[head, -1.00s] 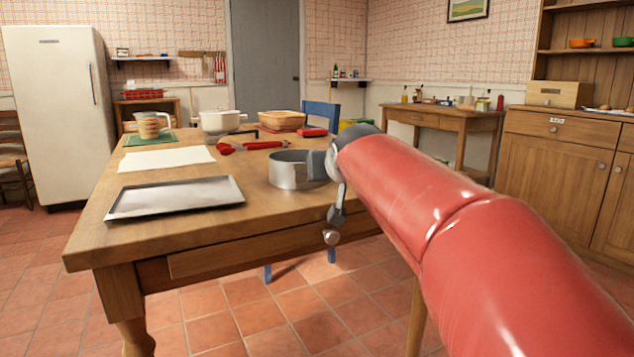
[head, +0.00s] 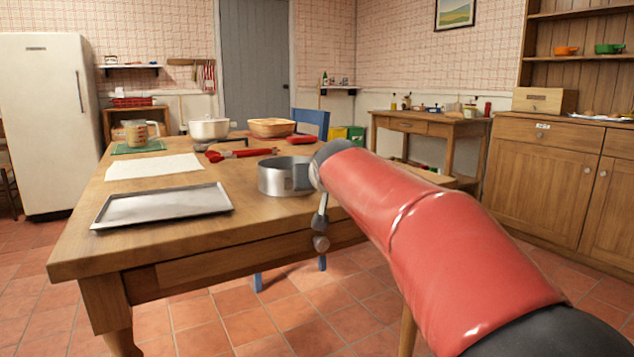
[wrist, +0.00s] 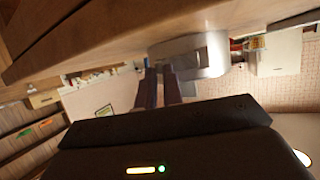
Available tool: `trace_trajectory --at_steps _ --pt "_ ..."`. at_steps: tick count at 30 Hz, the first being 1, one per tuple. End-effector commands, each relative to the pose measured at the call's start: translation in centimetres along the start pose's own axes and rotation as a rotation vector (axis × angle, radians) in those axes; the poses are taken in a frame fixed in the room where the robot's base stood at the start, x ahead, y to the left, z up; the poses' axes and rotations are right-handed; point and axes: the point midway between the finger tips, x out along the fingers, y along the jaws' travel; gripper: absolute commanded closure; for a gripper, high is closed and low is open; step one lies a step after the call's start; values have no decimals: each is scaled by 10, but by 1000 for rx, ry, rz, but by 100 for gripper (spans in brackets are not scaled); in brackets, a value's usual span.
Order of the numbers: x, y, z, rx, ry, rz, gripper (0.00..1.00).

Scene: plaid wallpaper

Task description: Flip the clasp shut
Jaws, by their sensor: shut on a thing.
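A round metal ring (head: 272,178), like a cake tin's side, stands upright near the right edge of the wooden table (head: 150,250). A darker patch on its right side (head: 303,176) may be the clasp, but it is too small to make out. My gripper is at that side of the ring, mostly hidden behind my red arm in the head view. In the wrist view, the dark fingers of my gripper (wrist: 166,72) reach to the side of the ring (wrist: 205,52). They are closed on a small part there, which I take for the clasp; the fingers cover it.
A metal baking tray (head: 165,205) and a white sheet (head: 153,167) lie left of the ring. Behind it are red-handled tools (head: 240,154), a white pot (head: 209,129) and a basket (head: 272,128). The front left of the table is bare.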

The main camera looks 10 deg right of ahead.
Motion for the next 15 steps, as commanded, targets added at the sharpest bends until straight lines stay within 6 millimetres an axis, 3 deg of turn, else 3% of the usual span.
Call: trace_trajectory --at_steps 15 --pt "8 5 1 -39 -5 -100 100"
